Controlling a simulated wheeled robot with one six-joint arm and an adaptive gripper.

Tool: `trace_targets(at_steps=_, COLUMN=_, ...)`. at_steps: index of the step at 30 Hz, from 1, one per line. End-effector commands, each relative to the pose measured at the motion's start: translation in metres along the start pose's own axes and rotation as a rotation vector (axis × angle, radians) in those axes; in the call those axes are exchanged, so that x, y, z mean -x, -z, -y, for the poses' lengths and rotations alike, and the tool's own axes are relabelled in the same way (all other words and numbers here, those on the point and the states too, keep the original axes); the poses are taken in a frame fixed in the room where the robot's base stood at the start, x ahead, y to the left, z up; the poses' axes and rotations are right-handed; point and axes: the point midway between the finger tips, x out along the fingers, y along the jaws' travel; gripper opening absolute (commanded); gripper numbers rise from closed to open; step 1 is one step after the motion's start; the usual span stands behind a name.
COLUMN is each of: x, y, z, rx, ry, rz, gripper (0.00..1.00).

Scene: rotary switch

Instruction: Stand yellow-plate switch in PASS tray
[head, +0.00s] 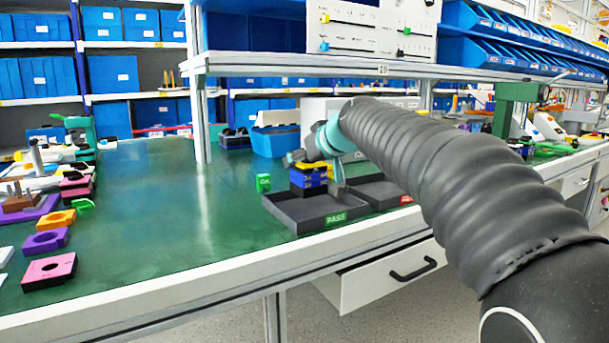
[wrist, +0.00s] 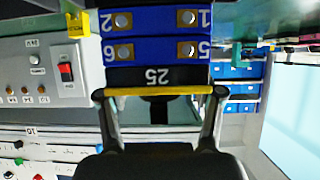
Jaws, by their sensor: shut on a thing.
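The yellow-plate switch (head: 309,178) has a blue numbered body and a yellow plate. It is over the back left part of the dark PASS tray (head: 312,212), which carries a green PASS label at its front. I cannot tell whether its base touches the tray floor. My gripper (head: 318,158) is shut on the switch. In the wrist view the fingers of my gripper (wrist: 160,93) lie at both ends of the yellow plate, beside a black strip marked 25. The switch (wrist: 155,45) shows blue terminal blocks there. Its underside is hidden in that view.
A second dark tray with a red label (head: 406,199) adjoins on the right. A grey panel with a red rocker (wrist: 66,72) shows in the wrist view.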

Motion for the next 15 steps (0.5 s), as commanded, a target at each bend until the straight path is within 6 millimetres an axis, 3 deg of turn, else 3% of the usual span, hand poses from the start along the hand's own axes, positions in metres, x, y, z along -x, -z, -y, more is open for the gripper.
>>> trace_targets(at_steps=6, x=-0.014, y=-0.027, z=0.000, rx=-0.001, ry=0.000, rz=0.001, gripper=0.23)
trace_targets(at_steps=15, x=-0.015, y=-0.029, z=0.000, rx=0.000, ry=0.000, rz=0.000, gripper=0.23)
